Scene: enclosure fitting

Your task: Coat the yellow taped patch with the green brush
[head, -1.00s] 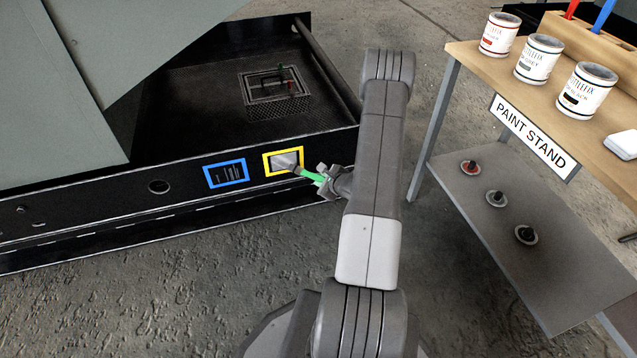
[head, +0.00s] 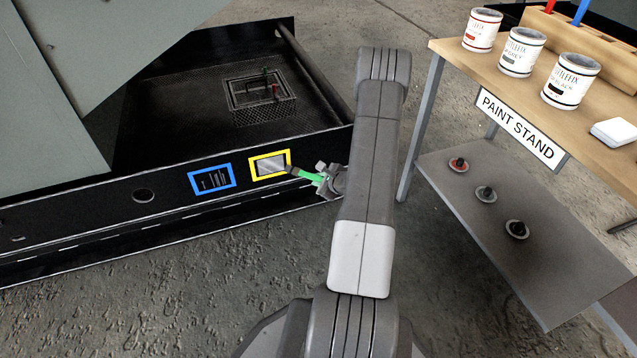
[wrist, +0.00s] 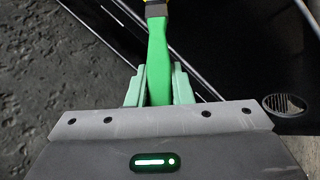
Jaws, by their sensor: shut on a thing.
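The yellow taped patch (head: 270,165) is a yellow frame on the black enclosure's front wall, with a grey, light-streaked inside. The green brush (head: 309,175) reaches left from my gripper (head: 325,180), its tip at or close to the right edge of the yellow frame; I cannot tell whether it touches. In the wrist view, my gripper (wrist: 159,88) is shut on the green handle of the brush (wrist: 158,60). The bristles are cut off by the top of that view, where a bit of yellow shows.
A blue taped patch (head: 212,178) and a round hole (head: 143,195) lie left on the same wall. The black enclosure (head: 80,215) holds a meshed box (head: 262,110). A paint stand (head: 520,127) with several cans and lids stands right. Bare floor lies in front.

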